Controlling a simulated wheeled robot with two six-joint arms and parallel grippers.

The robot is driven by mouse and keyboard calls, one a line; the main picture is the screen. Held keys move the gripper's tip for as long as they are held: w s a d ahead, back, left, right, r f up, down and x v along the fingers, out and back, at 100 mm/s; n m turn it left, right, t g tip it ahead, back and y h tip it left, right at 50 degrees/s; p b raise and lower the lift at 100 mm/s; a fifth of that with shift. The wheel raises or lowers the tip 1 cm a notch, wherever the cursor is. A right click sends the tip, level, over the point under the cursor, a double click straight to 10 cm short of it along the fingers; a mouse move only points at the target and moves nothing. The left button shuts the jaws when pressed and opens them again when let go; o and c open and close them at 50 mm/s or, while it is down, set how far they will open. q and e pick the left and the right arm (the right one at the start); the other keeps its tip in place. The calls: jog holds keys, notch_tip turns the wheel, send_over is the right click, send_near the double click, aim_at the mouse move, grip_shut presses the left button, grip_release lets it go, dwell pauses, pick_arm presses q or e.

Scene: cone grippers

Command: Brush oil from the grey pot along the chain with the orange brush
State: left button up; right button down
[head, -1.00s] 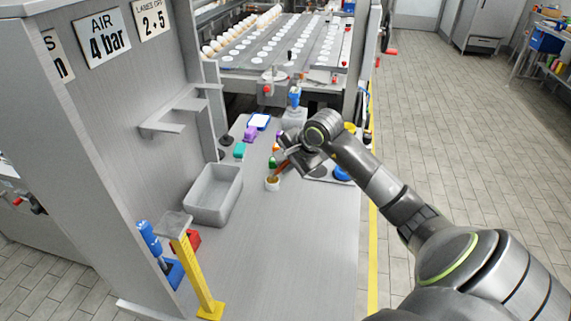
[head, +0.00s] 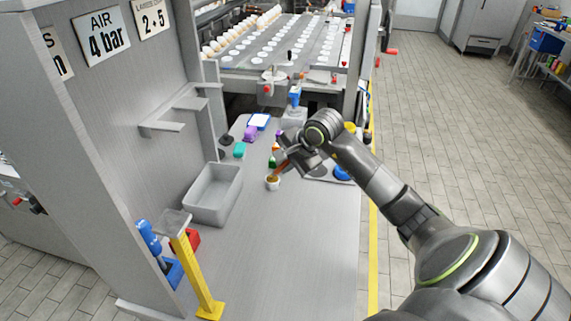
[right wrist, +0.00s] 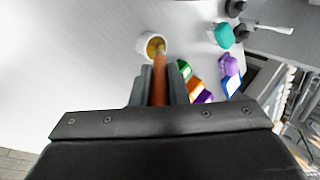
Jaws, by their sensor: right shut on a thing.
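The small grey pot (head: 273,183) stands on the grey bench and holds yellowish-brown oil. It also shows in the right wrist view (right wrist: 140,47). My right gripper (head: 290,160) is shut on the orange brush (right wrist: 160,88), just above and right of the pot in the head view. The brush slants down to the pot, its tip at or inside the pot's mouth; I cannot tell how deep. The gripper's fingers hide part of the handle. I cannot make out the chain for certain. My left gripper is out of view.
A grey bin (head: 212,195) stands left of the pot. A yellow post (head: 197,275) rises at the front left. Teal (head: 240,150) and purple (head: 250,133) items lie behind. A tray with a blue item (head: 342,173) is at right. The front bench is clear.

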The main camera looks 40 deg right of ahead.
jog(key=shift+s+f+b, duration=0.1)
jog(key=shift+f+b, duration=0.05)
jog(key=shift+b, duration=0.25)
dwell(1.1)
dwell(0.4)
jog(key=shift+r+p, duration=0.4)
jog(key=shift+r, duration=0.65)
jog(key=shift+r+p, duration=0.65)
jog(key=shift+r, duration=1.85)
